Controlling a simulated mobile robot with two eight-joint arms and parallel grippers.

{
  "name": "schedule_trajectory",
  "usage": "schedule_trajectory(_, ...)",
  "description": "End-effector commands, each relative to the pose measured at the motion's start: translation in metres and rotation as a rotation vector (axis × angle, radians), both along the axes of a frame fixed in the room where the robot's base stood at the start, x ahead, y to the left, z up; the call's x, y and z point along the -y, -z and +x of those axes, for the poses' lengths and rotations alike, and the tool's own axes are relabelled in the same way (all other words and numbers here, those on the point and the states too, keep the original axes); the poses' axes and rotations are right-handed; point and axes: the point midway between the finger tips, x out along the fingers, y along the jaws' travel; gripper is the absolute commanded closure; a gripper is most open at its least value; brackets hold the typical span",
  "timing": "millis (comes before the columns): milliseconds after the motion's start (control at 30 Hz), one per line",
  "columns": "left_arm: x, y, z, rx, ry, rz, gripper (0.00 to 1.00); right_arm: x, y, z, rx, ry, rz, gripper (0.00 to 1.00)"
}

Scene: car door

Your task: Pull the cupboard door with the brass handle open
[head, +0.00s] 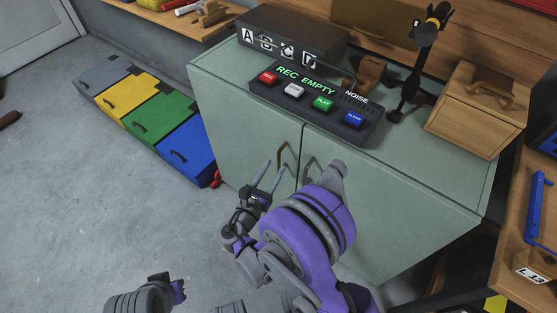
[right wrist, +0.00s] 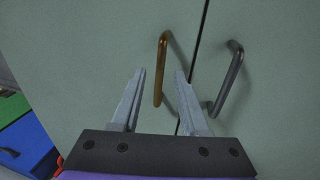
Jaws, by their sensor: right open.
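The cupboard is pale green with two doors. The brass handle (head: 280,155) is a vertical bar on the left door (head: 240,140), near the seam; it also shows in the right wrist view (right wrist: 161,65). My right gripper (head: 275,166) is open and points at this door. In the right wrist view its fingers (right wrist: 160,72) lie to either side of the brass handle in the picture, with nothing held. I cannot tell how far the tips are from the handle. Both doors look shut.
A dark grey handle (right wrist: 228,75) is on the right door, close to my right finger. A button box (head: 315,105), a lettered case (head: 290,38) and a wooden box (head: 475,110) stand on top. Coloured bins (head: 140,105) lie left; the floor (head: 90,210) in front is clear.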

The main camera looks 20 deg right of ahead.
Motion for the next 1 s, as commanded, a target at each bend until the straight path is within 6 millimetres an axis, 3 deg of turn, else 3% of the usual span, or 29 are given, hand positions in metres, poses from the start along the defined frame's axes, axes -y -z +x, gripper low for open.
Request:
schedule_trajectory(300,0.0,0.005,0.001,-0.001,0.0,0.0,1.0,0.026,0.0,0.03,0.0,0.002,0.0,0.56)
schedule_trajectory(633,0.0,0.005,0.001,-0.001,0.0,0.0,1.0,0.028,0.0,0.032,0.0,0.0,0.001,0.56)
schedule_trajectory(867,0.0,0.005,0.001,-0.001,0.0,0.0,1.0,0.028,0.0,0.032,0.0,0.0,0.001,0.97)
schedule_trajectory(1000,0.0,0.005,0.001,-0.001,0.0,0.0,1.0,0.028,0.0,0.032,0.0,0.0,0.001,1.0)
